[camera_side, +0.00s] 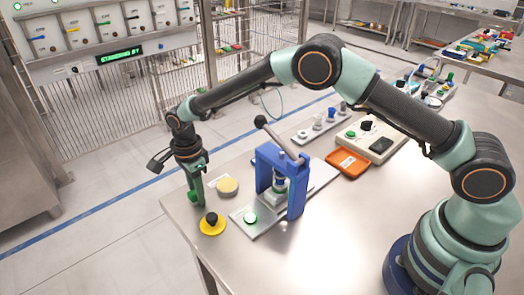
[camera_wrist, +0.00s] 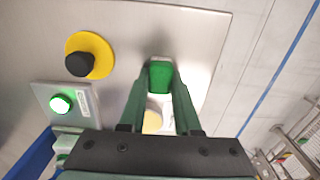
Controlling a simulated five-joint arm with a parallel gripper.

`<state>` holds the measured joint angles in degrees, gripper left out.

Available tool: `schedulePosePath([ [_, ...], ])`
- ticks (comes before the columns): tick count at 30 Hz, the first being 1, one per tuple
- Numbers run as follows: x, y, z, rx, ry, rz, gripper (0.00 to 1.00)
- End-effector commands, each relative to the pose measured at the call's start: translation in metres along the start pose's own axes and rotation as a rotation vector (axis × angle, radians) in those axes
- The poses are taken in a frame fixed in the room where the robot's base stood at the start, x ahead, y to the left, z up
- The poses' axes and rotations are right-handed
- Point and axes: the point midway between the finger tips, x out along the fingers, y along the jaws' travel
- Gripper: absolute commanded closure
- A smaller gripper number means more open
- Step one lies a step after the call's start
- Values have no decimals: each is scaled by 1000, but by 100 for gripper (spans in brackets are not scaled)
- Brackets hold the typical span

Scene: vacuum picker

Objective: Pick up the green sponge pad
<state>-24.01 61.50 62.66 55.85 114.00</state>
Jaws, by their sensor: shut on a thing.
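The green sponge pad (camera_wrist: 160,75) is between the fingertips of my gripper (camera_wrist: 160,84) in the wrist view. My gripper (camera_side: 197,181) is shut on it. In the side view the green pad (camera_side: 197,195) shows at the lower end of the gripper, near the far left edge of the table. I cannot tell whether the pad touches the table or hangs just above it.
A round beige pad (camera_side: 227,186) lies close to the right. A yellow disc with a black knob (camera_side: 212,225) is in front. A blue lever press (camera_side: 267,167) and a plate with a lit green button (camera_side: 250,218) stand farther right. An orange tray (camera_side: 348,163) lies behind.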

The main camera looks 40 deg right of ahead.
Motion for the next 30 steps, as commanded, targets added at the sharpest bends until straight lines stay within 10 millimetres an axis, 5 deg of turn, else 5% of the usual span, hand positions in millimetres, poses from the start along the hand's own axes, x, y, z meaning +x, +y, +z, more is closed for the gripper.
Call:
schedulePosePath([
  [11,-30,-1,0,0,-2,-4,100],
  [24,-144,-1,0,0,-2,-5,100],
  [30,-181,-1,0,0,-2,-4,100],
])
